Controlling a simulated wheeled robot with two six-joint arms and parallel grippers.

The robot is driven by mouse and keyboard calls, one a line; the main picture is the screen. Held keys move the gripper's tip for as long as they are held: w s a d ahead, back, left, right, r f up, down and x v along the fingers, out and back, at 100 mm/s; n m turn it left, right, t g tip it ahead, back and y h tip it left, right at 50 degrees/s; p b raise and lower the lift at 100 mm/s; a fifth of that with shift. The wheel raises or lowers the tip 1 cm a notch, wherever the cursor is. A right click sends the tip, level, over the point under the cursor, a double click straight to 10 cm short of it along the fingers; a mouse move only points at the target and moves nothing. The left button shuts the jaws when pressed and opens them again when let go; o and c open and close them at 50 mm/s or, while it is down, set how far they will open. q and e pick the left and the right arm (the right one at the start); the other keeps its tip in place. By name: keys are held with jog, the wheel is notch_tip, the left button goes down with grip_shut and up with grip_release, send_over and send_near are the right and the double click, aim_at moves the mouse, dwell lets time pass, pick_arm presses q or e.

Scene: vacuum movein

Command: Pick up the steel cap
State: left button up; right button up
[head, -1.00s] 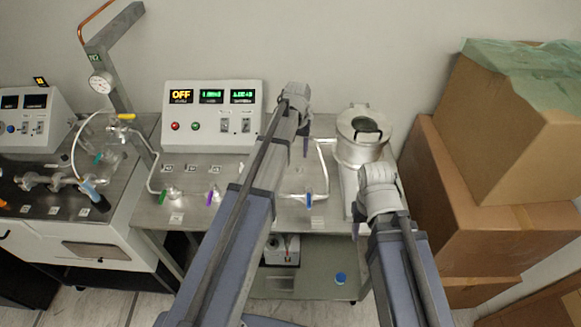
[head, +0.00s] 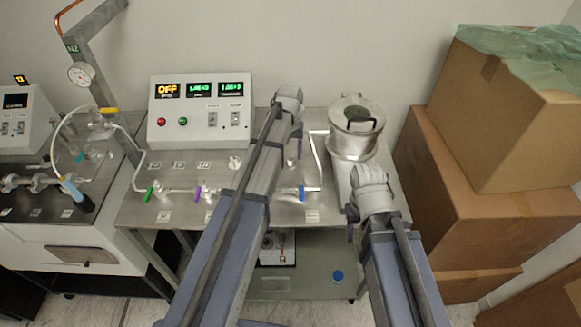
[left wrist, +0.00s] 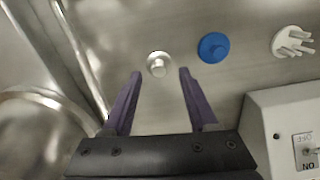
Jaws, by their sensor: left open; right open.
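The steel cap (left wrist: 158,64) is a small round metal piece with a raised centre on the steel bench top, in the left wrist view. It lies just beyond and between the tips of my left gripper (left wrist: 156,74), whose two purple fingers are open and empty. The cap cannot be made out there. My right gripper (head: 351,228) is open near the bench's right front, mostly hidden by its wrist.
A blue cap (left wrist: 213,47) and a white pronged piece (left wrist: 293,42) sit right of the steel cap. The control box (head: 200,115) stands behind. A lidded steel vessel (head: 353,145) with tubing is close to both arms. Cardboard boxes (head: 440,180) stand at the right.

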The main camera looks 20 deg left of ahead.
aim_at(291, 162)
pick_arm(q)
notch_tip(291, 162, down, 3)
jog(key=shift+r+b, duration=0.1)
jog(key=shift+b, duration=0.8)
pick_arm(e)
notch_tip(291, 162, down, 3)
jog(key=shift+r, duration=0.15)
pick_arm(q)
jog(key=shift+d+r, duration=0.1)
jog(key=shift+c, duration=0.3)
grip_shut()
